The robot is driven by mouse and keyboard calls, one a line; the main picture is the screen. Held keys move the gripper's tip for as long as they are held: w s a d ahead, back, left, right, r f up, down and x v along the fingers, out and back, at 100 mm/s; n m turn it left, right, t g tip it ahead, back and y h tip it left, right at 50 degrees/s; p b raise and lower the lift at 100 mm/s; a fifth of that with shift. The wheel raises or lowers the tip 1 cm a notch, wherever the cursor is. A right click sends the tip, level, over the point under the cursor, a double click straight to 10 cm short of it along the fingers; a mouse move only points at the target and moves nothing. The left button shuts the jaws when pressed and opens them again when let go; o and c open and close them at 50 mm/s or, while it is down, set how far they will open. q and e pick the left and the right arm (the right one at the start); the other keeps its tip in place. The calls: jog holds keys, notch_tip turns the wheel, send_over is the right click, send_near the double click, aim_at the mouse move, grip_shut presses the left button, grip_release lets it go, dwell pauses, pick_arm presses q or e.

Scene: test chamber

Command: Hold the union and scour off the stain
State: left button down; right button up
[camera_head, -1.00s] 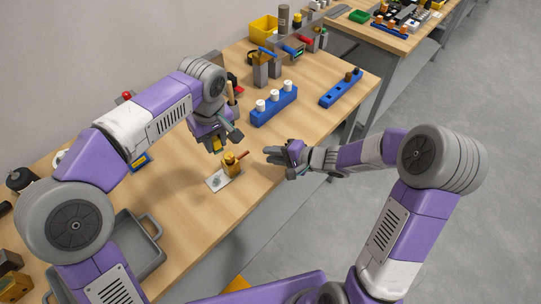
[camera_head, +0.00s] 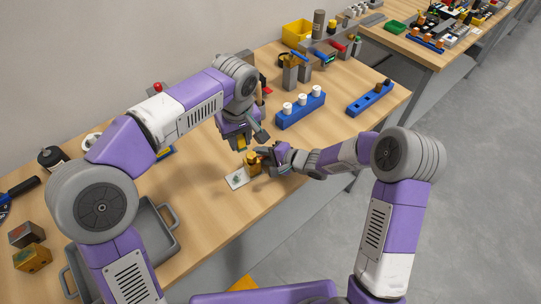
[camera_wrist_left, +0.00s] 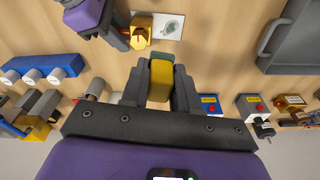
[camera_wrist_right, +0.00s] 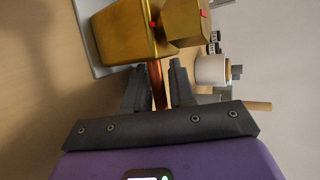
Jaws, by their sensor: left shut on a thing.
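The brass union (camera_head: 252,159) stands on a pale plate (camera_head: 232,183) near the table's front edge. It also shows in the left wrist view (camera_wrist_left: 141,36) and large in the right wrist view (camera_wrist_right: 128,32). A grey-green stain (camera_wrist_left: 172,27) is on the plate beside the union. My left gripper (camera_wrist_left: 160,82) is shut on a yellow and green sponge (camera_wrist_left: 160,76), held above the table behind the union. My right gripper (camera_wrist_right: 158,78) is open at the union, with its copper pipe (camera_wrist_right: 156,84) between the fingers; both fingers do not visibly grip it.
A blue block with white pegs (camera_head: 301,108) and another blue block (camera_head: 370,99) lie to the right. A grey tray (camera_head: 165,246) is at the front left. Grey posts and a yellow bin (camera_head: 297,33) stand further back. The table between the tray and plate is clear.

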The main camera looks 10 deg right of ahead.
jog(key=shift+w+f, duration=0.1)
jog(key=shift+c, duration=0.3)
grip_shut()
